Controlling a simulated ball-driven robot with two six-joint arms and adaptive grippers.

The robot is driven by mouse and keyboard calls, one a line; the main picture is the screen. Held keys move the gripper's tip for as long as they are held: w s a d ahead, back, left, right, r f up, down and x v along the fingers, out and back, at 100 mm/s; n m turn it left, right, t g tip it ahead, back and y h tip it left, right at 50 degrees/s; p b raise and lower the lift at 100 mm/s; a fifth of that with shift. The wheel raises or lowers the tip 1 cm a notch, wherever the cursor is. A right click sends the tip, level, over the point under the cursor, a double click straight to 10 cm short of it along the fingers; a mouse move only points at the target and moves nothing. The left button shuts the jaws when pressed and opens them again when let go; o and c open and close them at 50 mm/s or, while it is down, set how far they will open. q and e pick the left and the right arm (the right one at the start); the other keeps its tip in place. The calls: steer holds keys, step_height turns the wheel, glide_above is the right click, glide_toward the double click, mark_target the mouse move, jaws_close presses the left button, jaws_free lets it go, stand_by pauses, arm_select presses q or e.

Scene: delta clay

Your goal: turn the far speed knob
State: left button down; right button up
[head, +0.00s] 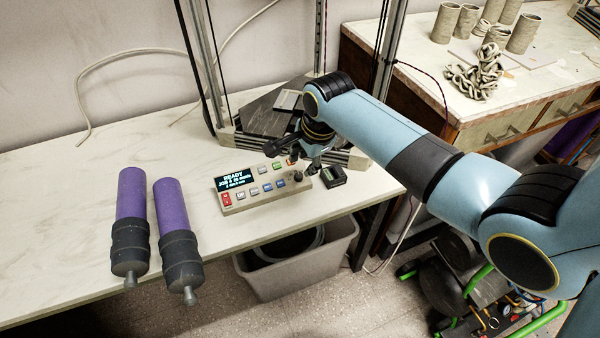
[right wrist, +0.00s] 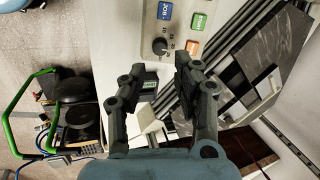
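A light grey control panel (head: 240,203) with a lit screen and several coloured buttons lies on the white table in the head view. A black knob (head: 298,177) sits at its right end. In the right wrist view the black knob (right wrist: 159,46) has a printed scale around it, beside a blue button. I see only this one knob; my gripper may hide another. My right gripper (head: 303,162) is over the panel's right end. In the right wrist view the right gripper (right wrist: 160,67) is open and empty, fingers apart, with the knob just beyond the fingertips. My left gripper is not in view.
A small black box (head: 334,177) lies just right of the panel. A metal-framed machine (head: 265,115) stands behind. Two purple rollers (head: 131,195) lie at left. A grey bin (head: 290,268) stands below the table edge.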

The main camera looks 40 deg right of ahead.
mark_target(299, 175)
steer(key=b+x, duration=0.1)
steer(key=x, duration=0.5)
steer(key=shift+f, duration=0.3)
steer(key=shift+c, duration=0.4)
jaws_close()
